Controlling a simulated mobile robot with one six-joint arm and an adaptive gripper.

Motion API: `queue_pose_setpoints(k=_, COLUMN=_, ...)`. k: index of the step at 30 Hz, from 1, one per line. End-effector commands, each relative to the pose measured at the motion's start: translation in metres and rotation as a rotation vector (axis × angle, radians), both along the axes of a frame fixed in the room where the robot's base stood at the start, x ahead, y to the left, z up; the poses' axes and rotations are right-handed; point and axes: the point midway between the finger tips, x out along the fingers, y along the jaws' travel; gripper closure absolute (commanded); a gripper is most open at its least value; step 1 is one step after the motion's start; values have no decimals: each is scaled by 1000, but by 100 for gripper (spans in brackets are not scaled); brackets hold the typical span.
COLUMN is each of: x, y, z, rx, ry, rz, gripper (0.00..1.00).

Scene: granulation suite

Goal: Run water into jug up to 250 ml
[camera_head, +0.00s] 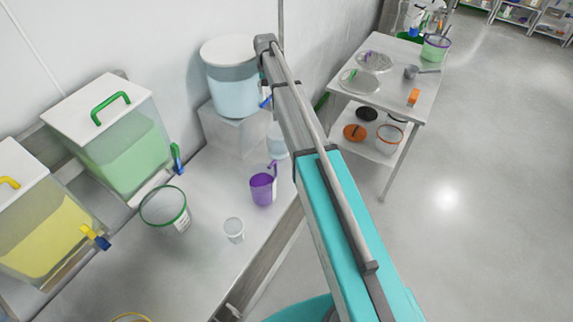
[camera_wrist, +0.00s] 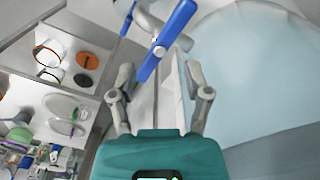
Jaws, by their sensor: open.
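The water tank (camera_head: 232,92) is a clear round vessel of pale blue liquid under a white lid, on a block at the back of the bench. It fills the right of the wrist view (camera_wrist: 255,85). Its blue tap (camera_head: 265,102) is partly behind my arm; its blue lever (camera_wrist: 167,40) slants just beyond my fingertips in the wrist view. My gripper (camera_wrist: 160,78) is open and empty, fingers apart. A clear vessel (camera_head: 277,146), perhaps the jug, stands below the tap, partly hidden by my arm. Its water level is unreadable. A purple jug (camera_head: 262,189) stands nearer.
Green (camera_head: 132,150) and yellow (camera_head: 42,235) liquid tanks stand left. A green-rimmed bucket (camera_head: 160,207) and a small white cup (camera_head: 234,229) are on the bench. A steel trolley (camera_head: 400,85) holds sieves, a scoop and containers. The floor at right is clear.

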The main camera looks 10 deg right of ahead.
Motion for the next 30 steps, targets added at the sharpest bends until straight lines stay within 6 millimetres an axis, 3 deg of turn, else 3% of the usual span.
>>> queue_pose_setpoints(k=18, x=0, y=0, z=55, rx=0, ry=0, rz=-1, gripper=37)
queue_pose_setpoints(k=30, x=0, y=0, z=82, rx=0, ry=0, rz=0, gripper=37)
